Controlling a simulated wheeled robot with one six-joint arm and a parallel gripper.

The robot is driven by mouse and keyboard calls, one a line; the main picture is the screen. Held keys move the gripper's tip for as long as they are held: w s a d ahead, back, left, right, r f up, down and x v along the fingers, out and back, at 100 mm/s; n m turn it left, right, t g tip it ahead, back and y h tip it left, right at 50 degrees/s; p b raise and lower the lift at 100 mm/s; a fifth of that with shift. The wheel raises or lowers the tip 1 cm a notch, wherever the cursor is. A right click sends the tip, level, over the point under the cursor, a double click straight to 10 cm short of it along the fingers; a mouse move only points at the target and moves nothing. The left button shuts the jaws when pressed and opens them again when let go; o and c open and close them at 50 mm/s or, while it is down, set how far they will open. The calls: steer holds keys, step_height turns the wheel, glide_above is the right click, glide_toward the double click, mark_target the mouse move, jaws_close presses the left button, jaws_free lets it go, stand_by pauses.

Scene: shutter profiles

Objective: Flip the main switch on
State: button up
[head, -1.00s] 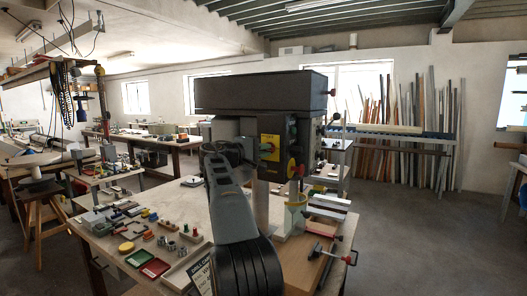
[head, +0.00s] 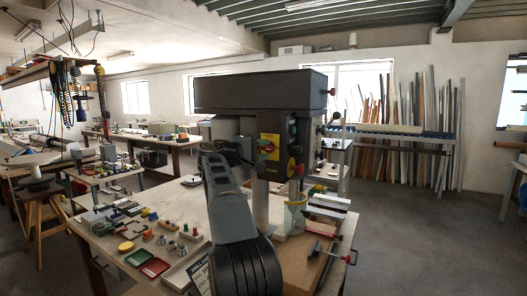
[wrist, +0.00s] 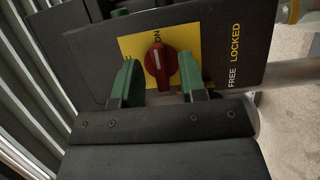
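The main switch is a red rotary knob (wrist: 160,65) on a yellow plate (wrist: 130,47) in the wrist view. Its white line runs toward the "ON" lettering. My gripper (wrist: 161,70) has one green finger on each side of the knob, very close to it. I cannot tell whether the fingers touch it. In the head view the yellow plate (head: 268,146) is on the front of the dark machine head (head: 262,92). My gripper reaches it from the left, and the fingertips are hard to make out there.
A panel edge with "FREE" and "LOCKED" lettering (wrist: 234,58) is right of the knob in the wrist view. A workbench (head: 225,212) with small parts lies below the machine head. A red-handled clamp (head: 322,252) is at its front right. Open floor (head: 420,235) is at right.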

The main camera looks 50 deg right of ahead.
steer(key=w+a+b, duration=0.2)
steer(key=a, duration=1.1)
steer(key=shift+b, duration=0.3)
steer(key=shift+a, duration=0.1)
steer(key=w+a+f+n+t+y, duration=0.1)
steer(key=w+f+n+t+y, duration=0.25)
steer(key=f, duration=0.85)
steer(key=s+a+f+t+y, duration=0.2)
steer(key=a+f+y, duration=0.4)
steer(key=f, duration=0.4)
steer(key=s+a+f+m+y, duration=0.1)
steer(key=s+a+f+y, duration=0.3)
steer(key=s+a, duration=0.5)
steer(key=s+a+f+t+y, duration=0.1)
steer(key=s+a+f+y, duration=0.3)
steer(key=s+a+f, duration=0.5)
steer(key=shift+s+a+m, duration=0.3)
steer(key=shift+s+m, duration=0.05)
steer(key=shift+s, duration=0.85)
